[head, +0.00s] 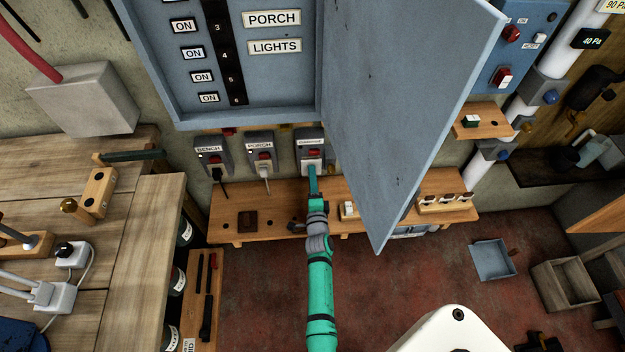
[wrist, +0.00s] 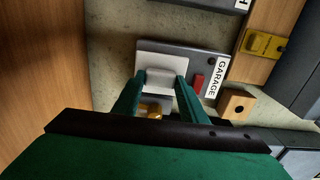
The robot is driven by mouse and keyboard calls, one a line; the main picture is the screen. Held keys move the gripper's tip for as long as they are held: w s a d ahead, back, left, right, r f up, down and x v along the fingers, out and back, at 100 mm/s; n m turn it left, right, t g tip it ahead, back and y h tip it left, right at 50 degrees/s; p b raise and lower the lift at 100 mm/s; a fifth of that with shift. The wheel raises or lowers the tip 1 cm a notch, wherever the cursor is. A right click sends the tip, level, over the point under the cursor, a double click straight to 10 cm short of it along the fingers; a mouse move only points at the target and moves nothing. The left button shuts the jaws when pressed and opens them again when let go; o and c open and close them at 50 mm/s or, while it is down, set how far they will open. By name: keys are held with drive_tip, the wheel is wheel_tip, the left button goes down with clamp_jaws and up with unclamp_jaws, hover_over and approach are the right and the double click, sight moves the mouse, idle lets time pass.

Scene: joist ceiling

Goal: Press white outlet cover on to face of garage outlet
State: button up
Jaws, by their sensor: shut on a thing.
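The garage outlet (wrist: 205,62) is a grey box on the wall with a GARAGE label and a red switch in the wrist view. In the head view it is the rightmost of the row of outlets (head: 310,142). My gripper (wrist: 160,88) is shut on the white outlet cover (wrist: 161,78), a small white piece between its green fingers. The cover is at the outlet's face; I cannot tell whether it is fully seated. In the head view my gripper (head: 312,172) reaches up to the outlet from below, and its fingers partly hide the cover.
The bench outlet (head: 211,155) and porch outlet (head: 261,150), with plugs in them, are to the left. A wooden shelf (head: 280,215) runs below. The open blue panel door (head: 405,85) hangs close on the right. Workbench (head: 150,250) at left.

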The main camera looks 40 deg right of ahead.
drive_tip(key=shift+w+d, duration=0.3)
drive_tip(key=shift+w, duration=0.1)
idle(0.3)
drive_tip(key=o, duration=1.3)
drive_tip(key=shift+c, duration=0.2)
drive_tip(key=shift+s+a, duration=0.1)
drive_tip(key=v, duration=1.4)
drive_tip(key=shift+s, duration=0.3)
drive_tip(key=shift+a, duration=0.1)
